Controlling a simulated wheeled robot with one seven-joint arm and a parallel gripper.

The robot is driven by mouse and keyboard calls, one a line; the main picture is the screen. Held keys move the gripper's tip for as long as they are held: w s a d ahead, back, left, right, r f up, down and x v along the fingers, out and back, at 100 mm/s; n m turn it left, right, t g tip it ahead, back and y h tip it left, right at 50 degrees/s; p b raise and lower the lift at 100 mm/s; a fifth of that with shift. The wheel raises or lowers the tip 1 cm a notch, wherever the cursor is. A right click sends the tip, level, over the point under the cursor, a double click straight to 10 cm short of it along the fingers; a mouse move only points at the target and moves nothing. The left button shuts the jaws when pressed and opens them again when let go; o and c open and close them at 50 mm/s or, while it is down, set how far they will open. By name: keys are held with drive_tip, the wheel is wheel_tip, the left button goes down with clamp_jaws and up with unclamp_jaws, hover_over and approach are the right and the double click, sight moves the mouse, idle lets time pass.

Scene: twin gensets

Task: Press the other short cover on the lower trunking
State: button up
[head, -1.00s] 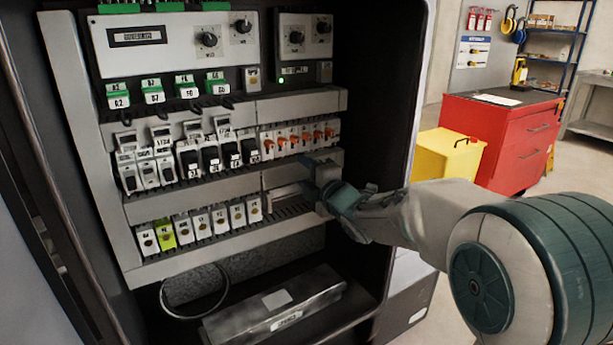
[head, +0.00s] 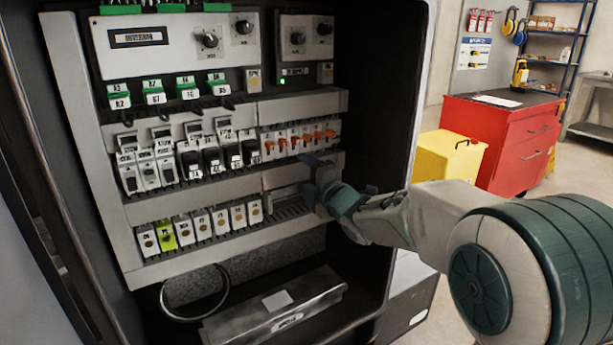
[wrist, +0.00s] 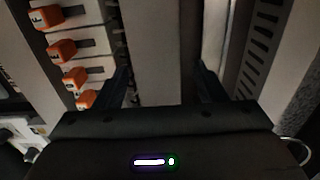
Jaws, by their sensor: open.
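My gripper (head: 311,174) is at the right end of the lower trunking, in front of its short right-hand cover (head: 283,175). Its jaws are open. In the wrist view the two dark fingers (wrist: 164,88) stand either side of a flat grey cover strip (wrist: 152,45), with nothing visibly clamped. Whether the fingers touch it, and whether the cover is fully seated, I cannot tell. The longer left part of the lower trunking (head: 190,196) looks closed. The gripper hides the right end of the short cover.
Orange-levered breakers (head: 300,141) sit just above the short cover. Terminal blocks (head: 202,226) and open slots (head: 292,210) lie below. The cabinet's right wall (head: 385,110) is close to my arm. A metal box (head: 275,305) lies on the cabinet floor.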

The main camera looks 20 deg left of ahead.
drive_tip(key=shift+r, duration=0.3)
